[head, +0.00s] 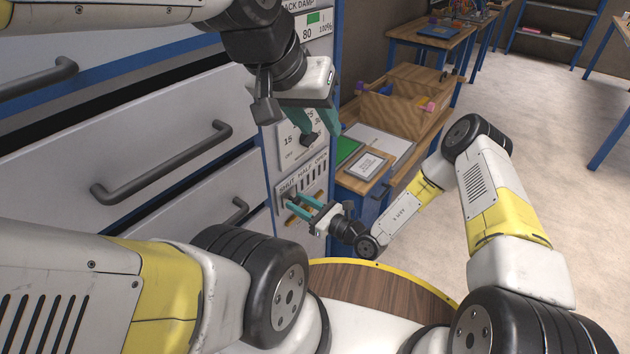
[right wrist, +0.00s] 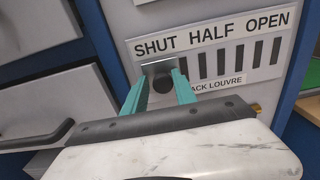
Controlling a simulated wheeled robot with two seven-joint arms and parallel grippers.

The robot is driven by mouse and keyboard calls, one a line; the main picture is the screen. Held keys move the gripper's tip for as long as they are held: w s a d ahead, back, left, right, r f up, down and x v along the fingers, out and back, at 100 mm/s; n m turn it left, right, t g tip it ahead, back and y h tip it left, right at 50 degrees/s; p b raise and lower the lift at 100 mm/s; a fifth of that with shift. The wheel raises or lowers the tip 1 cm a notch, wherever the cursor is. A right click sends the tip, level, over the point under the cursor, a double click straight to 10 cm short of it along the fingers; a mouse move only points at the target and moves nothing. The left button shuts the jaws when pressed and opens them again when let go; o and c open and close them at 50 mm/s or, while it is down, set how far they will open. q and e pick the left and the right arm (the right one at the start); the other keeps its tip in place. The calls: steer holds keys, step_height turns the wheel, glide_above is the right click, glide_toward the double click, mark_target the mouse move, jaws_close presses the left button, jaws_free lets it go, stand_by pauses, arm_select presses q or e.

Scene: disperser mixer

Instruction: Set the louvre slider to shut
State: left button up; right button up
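The louvre panel (right wrist: 262,73) is a pale plate marked SHUT, HALF and OPEN above a row of dark slots; it also shows in the head view (head: 317,168). Its slider (right wrist: 158,67) has a metal plate and a dark knob and sits at the left end, below SHUT. My right gripper (right wrist: 160,92) is at the slider; its teal fingers stand apart on either side of the knob, and contact cannot be told. In the head view, my right gripper (head: 297,204) reaches the panel from the right. My left gripper (head: 306,122) is open above, in front of a dial.
The dial (head: 296,148) is above the louvre panel on the cabinet front. Grey drawers (head: 110,150) with dark bar handles are to the left. A wooden workbench (head: 425,125) with trays stands behind at the right. The floor (head: 560,150) further right is clear.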

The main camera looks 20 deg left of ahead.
steer(key=shift+o, duration=1.3)
steer(key=shift+s, duration=0.1)
steer(key=shift+d, duration=0.1)
steer(key=v, duration=0.7)
steer(key=shift+d, duration=0.25)
steer(key=shift+s+r, duration=0.1)
steer(key=shift+r, duration=0.05)
